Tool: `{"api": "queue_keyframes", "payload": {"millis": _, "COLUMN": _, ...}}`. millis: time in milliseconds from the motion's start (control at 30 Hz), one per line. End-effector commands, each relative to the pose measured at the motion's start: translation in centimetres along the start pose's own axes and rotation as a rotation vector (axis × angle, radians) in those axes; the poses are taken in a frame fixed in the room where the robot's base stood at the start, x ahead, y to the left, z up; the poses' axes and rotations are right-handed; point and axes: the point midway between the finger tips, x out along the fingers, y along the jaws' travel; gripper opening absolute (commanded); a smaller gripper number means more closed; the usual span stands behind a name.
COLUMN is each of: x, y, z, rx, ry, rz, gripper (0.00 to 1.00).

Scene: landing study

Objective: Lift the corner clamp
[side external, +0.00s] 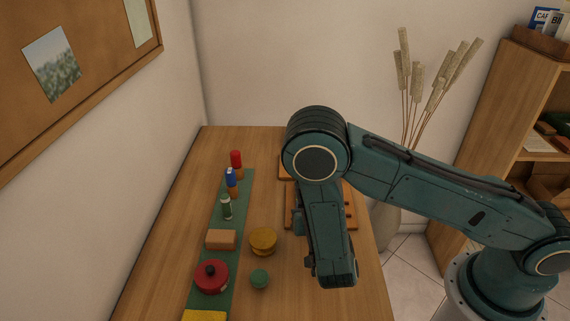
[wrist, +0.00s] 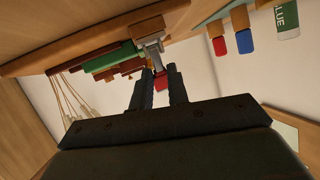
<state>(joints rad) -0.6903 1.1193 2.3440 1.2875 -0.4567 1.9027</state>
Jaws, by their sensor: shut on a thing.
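In the wrist view my gripper (wrist: 162,75) has its two dark fingers closed around a small red part (wrist: 161,84). A grey metal piece, which looks like the corner clamp (wrist: 150,36), stands just beyond the fingertips, in line with the red part. The red part seems to belong to it, but the join is partly hidden by the fingers. I cannot tell whether the clamp touches the surface behind it. In the side external view my arm hides the fingers and the clamp.
A wooden rack (side external: 351,208) stands partly behind my arm on the table (side external: 160,267). A yellow round tin (side external: 263,239) and green lid (side external: 260,279) lie between.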

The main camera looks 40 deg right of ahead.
Motion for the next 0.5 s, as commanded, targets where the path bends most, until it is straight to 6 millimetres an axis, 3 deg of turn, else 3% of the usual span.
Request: {"api": "queue_keyframes", "payload": {"millis": 500, "x": -0.08, "y": -0.11, "z": 0.15, "rx": -0.008, "ry": 0.037, "rz": -0.003, "gripper": 0.0}}
